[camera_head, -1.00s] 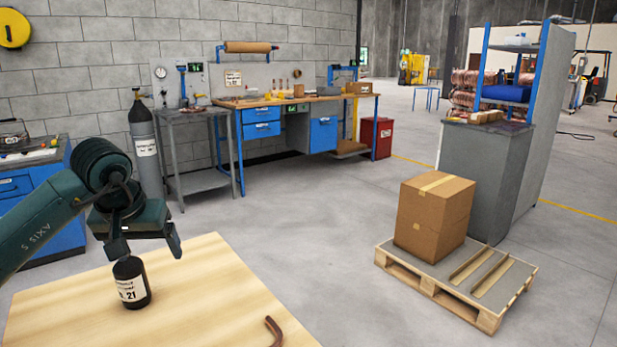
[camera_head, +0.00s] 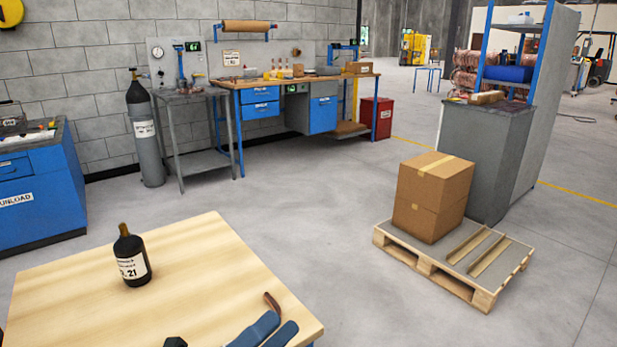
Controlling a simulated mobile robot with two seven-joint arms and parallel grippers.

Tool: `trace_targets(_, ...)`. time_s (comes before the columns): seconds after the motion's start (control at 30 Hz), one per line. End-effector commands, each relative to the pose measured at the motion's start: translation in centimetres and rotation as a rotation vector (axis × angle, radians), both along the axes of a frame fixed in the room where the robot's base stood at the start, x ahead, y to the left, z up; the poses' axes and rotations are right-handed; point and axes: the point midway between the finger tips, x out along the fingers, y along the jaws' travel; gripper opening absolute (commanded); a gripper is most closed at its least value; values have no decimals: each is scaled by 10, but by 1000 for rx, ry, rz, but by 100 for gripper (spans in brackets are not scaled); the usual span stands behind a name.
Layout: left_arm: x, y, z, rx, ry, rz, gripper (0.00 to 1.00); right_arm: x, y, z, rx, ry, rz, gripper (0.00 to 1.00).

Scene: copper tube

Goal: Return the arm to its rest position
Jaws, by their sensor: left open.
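A black bottle (camera_head: 131,258) with a white label reading 21 stands upright on the light wooden table (camera_head: 200,250), with nothing touching it. The bent end of a copper tube (camera_head: 272,302) shows near the table's right edge. Only a small dark tip (camera_head: 175,342) at the bottom edge shows of what seems to be my left gripper. It is low and well apart from the bottle. The rest of it is cut off by the frame. My right gripper is not in view.
Two blue handle-like parts (camera_head: 262,330) lie at the table's front right corner, partly cut off. A pallet (camera_head: 450,283) with a cardboard box (camera_head: 433,200) stands to the right. A blue cabinet (camera_head: 40,190) stands at left. The floor between is clear.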

Motion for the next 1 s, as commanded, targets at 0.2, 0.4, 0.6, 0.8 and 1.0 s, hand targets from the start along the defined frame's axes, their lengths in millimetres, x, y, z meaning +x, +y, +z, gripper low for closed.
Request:
trace_targets(0.2, -6, 59, -61, -593, 810, 61, 81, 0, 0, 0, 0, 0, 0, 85)
trace_targets(0.4, -29, 86, -111, -965, 1230, 108, 81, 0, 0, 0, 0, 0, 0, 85)
trace_targets(0.6, -63, 100, -151, -1280, 1533, 161, 81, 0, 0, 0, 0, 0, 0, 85)
trace_targets(0.8, -71, 101, -148, -1367, 1642, 209, 81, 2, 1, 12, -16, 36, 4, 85)
trace_targets(1.0, -69, 99, -141, -1342, 1685, 268, 81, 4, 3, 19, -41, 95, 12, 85)
